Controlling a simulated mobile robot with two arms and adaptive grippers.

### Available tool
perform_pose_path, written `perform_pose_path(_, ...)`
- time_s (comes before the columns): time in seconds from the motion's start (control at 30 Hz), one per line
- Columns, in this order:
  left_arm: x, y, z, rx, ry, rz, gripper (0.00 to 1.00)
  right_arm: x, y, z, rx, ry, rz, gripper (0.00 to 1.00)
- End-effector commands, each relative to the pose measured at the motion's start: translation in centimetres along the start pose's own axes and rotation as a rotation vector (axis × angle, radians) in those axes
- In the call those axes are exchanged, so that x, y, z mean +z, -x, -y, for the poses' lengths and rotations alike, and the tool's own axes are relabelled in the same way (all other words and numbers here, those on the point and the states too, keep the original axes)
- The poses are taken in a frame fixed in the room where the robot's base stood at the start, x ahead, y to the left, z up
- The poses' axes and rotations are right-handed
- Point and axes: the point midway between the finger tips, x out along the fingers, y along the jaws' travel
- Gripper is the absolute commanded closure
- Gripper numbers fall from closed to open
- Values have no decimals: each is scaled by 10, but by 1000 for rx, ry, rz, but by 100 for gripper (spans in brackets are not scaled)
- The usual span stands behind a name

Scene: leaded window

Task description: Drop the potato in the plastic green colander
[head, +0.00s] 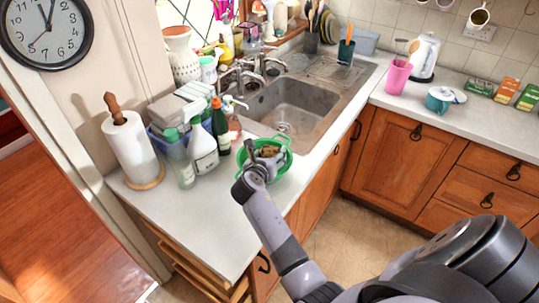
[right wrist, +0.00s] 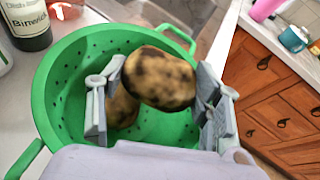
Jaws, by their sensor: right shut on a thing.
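The green plastic colander (head: 284,168) stands on the counter near its front edge, left of the sink. It fills much of the right wrist view (right wrist: 62,100), with holes in its wall and a handle on each side. My right gripper (head: 266,157) is over the colander, shut on a brown, dark-blotched potato (right wrist: 160,78). Its fingers (right wrist: 157,105) stand on both sides of the potato. Another brown potato (right wrist: 122,110) shows below, inside the colander, partly hidden by the left finger and the held potato. My left gripper is not in view.
A dark green bottle (head: 221,128) and a white spray bottle (head: 203,150) stand close left of the colander. A paper towel roll (head: 131,146) is farther left. The sink (head: 290,103) lies behind. The counter's front left part (head: 215,230) is clear.

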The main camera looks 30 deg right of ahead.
Motion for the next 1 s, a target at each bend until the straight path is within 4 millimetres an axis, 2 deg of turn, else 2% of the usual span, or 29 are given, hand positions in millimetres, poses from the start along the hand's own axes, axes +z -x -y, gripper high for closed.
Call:
perform_pose_path(0.13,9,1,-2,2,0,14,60,2,0,0,0,-1,1,70)
perform_pose_path(0.17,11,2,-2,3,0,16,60,2,0,0,0,-1,1,40)
perform_pose_path(0.5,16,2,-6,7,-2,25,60,1,0,0,0,0,1,17)
perform_pose_path(0.83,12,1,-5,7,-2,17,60,0,2,0,0,0,-1,17)
perform_pose_path(1.0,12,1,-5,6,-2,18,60,1,22,0,1,-1,1,17)
